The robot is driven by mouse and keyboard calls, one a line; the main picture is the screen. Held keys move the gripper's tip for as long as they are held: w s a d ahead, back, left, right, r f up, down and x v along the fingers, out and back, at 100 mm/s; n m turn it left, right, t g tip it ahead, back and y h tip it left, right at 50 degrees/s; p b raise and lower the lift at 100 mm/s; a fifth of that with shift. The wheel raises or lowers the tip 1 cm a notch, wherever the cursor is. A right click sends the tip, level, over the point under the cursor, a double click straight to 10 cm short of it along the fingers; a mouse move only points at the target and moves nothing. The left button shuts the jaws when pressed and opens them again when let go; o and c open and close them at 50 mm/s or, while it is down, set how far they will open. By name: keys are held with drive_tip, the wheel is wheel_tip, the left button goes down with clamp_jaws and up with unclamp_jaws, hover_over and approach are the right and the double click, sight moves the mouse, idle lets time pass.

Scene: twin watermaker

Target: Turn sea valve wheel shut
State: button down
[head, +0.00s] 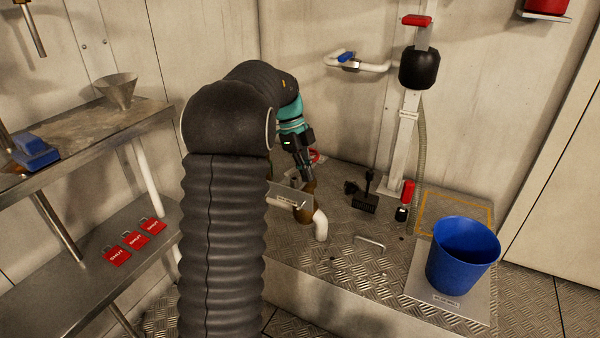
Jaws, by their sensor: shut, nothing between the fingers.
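A small part of a red rim (315,156), likely the sea valve wheel, shows just behind my gripper; most of it is hidden by the gripper and arm. My gripper (308,180) points down over the raised chequer-plate floor, shut and empty. Its tips are close to a brass-coloured valve body (303,212) on a white pipe (320,226). I cannot tell whether the fingers touch the wheel or the valve.
A blue bucket (460,262) stands on a plate at the right. A white post (399,150) with a black part and a red handle rises behind. A metal floor handle (370,243) lies in front. Shelves with red SHUT tags (134,240) stand at the left.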

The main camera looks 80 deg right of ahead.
drive_tip(key=p+v, duration=0.1)
drive_tip(key=v, duration=0.8)
drive_tip(key=shift+w+d+r, duration=0.2)
drive_tip(key=shift+d+r, duration=0.1)
